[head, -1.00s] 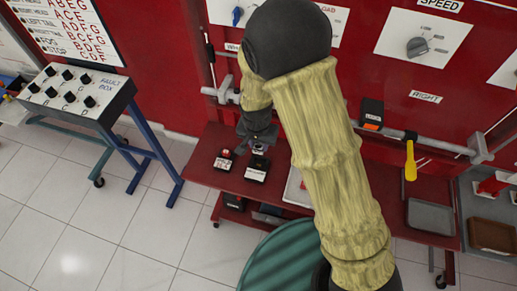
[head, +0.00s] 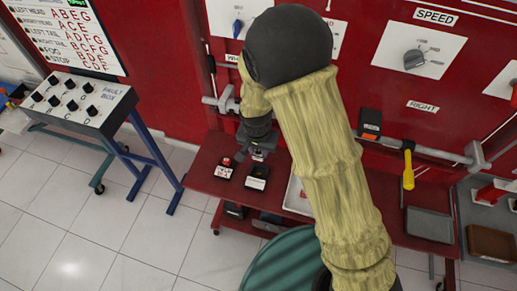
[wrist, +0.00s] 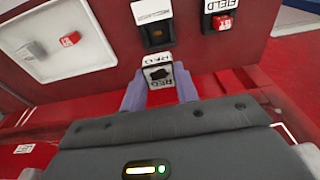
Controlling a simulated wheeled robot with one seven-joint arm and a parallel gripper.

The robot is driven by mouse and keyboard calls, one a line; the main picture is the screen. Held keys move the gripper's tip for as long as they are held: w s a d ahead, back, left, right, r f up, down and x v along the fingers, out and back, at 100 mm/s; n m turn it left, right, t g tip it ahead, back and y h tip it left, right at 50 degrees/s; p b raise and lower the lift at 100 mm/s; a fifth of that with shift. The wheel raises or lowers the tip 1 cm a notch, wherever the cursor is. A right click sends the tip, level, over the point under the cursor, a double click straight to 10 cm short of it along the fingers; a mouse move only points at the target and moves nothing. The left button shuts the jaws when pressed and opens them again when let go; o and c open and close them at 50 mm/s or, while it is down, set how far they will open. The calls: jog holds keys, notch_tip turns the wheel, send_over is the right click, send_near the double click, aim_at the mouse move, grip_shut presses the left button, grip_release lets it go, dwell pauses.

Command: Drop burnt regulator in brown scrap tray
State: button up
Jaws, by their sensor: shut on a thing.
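A small block marked REG (wrist: 158,72), white-faced with a dark burnt-looking patch, is between the fingers of my gripper (wrist: 160,90) in the wrist view. The gripper is shut on it. In the head view my gripper (head: 259,148) hangs over the left part of the red bench, close to two small black stands; the block is too small there to make out clearly. The brown tray (head: 492,243) is at the far right of the head view, well away from my gripper.
The red bench (head: 200,181) carries a black stand (head: 257,178), a stand with a red part (head: 226,170) and a white tray (wrist: 105,62) with small blocks. A grey tray (head: 429,225) lies right. A rail with a yellow-handled tool (head: 408,170) runs behind.

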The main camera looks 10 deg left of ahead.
aim_at(259, 152)
jog(key=shift+r+p, duration=1.9)
jog(key=shift+r, duration=0.45)
